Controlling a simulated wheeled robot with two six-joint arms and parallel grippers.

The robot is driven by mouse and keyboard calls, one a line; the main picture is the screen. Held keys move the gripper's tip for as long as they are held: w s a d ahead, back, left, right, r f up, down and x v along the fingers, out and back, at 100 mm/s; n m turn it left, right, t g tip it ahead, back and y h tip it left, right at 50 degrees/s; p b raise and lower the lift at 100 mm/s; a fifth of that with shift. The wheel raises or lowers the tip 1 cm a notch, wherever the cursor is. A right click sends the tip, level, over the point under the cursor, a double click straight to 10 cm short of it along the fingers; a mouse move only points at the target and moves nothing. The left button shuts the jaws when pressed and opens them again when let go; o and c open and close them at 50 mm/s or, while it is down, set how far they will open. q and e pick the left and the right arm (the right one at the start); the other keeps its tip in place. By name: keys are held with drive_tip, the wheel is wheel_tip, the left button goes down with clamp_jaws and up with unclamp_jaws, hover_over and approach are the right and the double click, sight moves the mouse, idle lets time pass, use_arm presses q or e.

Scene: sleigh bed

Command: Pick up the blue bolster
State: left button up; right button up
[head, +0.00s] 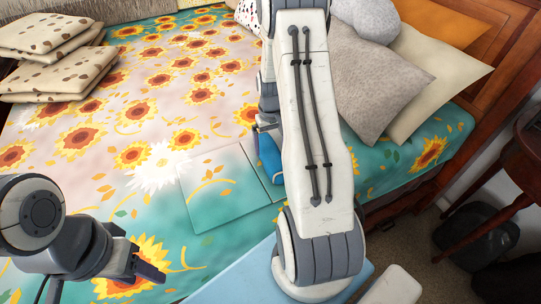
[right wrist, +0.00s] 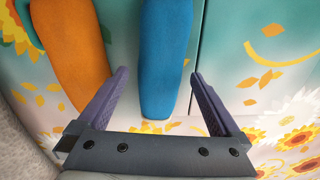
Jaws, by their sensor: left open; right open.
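The blue bolster (right wrist: 166,55) lies lengthwise on the bed, between the fingertips of my right gripper (right wrist: 159,85) in the right wrist view. The gripper is open, with a gap on each side of the bolster, and contact does not show. In the head view only part of the blue bolster (head: 269,154) shows beside my right arm, which hides the rest. An orange bolster (right wrist: 72,52) lies left of it in the right wrist view. My left gripper (head: 146,273) is open and empty over the near left of the bed.
The bed has a sunflower cover (head: 110,150). Flat square panels (head: 222,188) with the same pattern lie beside the blue bolster. Spotted cushions (head: 45,75) are stacked at the far left. A grey pillow (head: 375,80) and others lie at the right, near the wooden headboard (head: 520,45).

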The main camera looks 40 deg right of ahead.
sight(271, 149)
drive_tip(key=shift+s+f, duration=0.1)
drive_tip(key=shift+f, duration=1.8)
drive_tip(key=c, duration=1.3)
